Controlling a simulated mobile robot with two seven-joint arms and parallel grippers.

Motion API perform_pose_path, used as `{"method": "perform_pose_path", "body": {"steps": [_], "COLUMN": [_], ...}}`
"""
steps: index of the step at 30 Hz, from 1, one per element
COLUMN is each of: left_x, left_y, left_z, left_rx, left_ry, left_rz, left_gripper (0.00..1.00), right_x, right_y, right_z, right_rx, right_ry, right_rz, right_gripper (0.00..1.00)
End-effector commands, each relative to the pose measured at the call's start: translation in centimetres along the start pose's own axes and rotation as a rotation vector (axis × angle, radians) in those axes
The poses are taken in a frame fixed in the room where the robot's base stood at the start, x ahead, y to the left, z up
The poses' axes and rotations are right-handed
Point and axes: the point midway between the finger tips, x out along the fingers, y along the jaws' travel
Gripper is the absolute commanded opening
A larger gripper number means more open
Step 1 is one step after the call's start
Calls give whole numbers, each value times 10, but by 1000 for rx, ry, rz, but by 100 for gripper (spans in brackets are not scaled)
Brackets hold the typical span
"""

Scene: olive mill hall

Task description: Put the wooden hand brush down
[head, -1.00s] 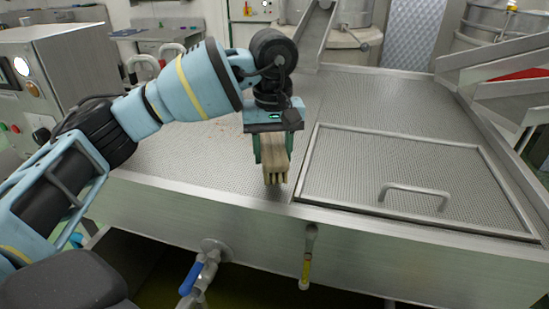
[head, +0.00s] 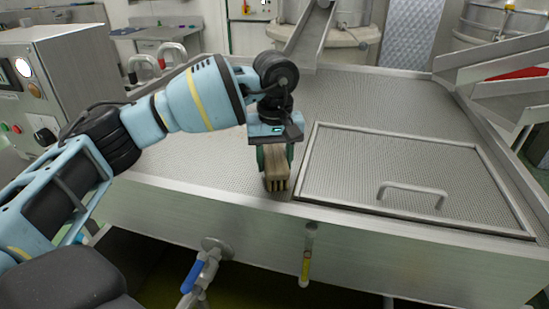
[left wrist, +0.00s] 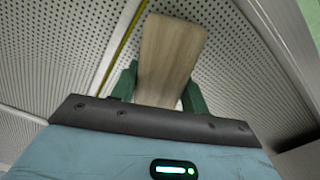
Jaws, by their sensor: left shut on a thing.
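The wooden hand brush (head: 276,172) is a pale wood block with bristles on its underside. It also shows in the left wrist view (left wrist: 170,55), where its flat wooden back lies between two green fingers. My left gripper (head: 272,157) is shut on the brush above the front part of the perforated steel top (head: 215,150), left of the framed hatch. The bristles point down at the surface; I cannot tell whether they touch it. My right gripper is not in view.
The hatch (head: 350,165) has a raised frame and a bar handle (head: 412,192). A steel chute (head: 500,75) stands at the right. The steel top left of the brush is mostly clear. A blue-handled valve (head: 195,275) and a sight tube (head: 307,255) are on the front.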

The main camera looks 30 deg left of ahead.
Motion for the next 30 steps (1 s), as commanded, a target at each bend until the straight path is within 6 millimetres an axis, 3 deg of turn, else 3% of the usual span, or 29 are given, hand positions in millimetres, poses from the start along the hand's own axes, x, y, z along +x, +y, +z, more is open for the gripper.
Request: {"method": "perform_pose_path", "body": {"steps": [4,5,9,20,25,30], "left_x": [4,4,3,-1,-21,-56], "left_y": [0,0,0,0,1,1], "left_z": [0,0,0,0,0,0], "left_rx": [0,0,0,0,0,0], "left_ry": [-1,-1,0,1,1,2], "left_rz": [0,0,0,1,3,3], "left_gripper": [17,48,66,67,67,67], "right_x": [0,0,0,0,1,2], "right_y": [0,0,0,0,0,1], "right_z": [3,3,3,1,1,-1], "right_rx": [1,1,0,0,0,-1], "right_ry": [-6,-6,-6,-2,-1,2], "right_rz": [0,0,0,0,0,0], "right_gripper": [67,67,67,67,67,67]}}
